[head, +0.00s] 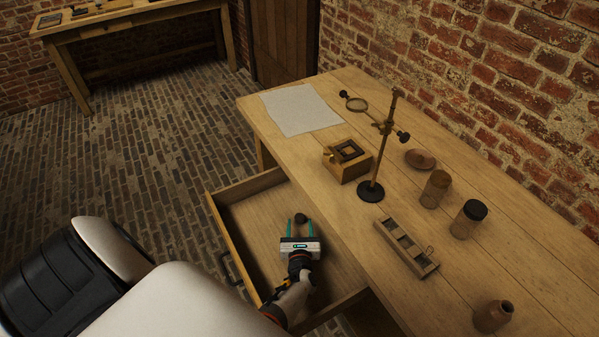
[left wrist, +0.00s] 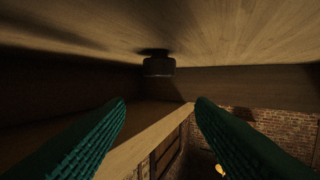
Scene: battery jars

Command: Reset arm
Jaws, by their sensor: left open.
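My left gripper (head: 300,222) is over the open drawer (head: 245,205) of the wooden table, its green fingers apart with nothing held between them. A small dark round object (head: 301,218), like a jar lid, lies on the drawer floor just beyond the fingertips. In the left wrist view, where the drawer floor fills the top, the same dark object (left wrist: 159,66) shows ahead of the two spread green fingers (left wrist: 160,102), apart from them. My right gripper is not in view.
On the tabletop stand a magnifier stand (head: 371,190), a wooden box (head: 348,160), a slotted wooden rack (head: 406,247), a glass jar (head: 435,189), a black-lidded jar (head: 468,219), a brown dish (head: 420,159) and a brown pot (head: 493,316). White paper (head: 301,108) lies at the far end.

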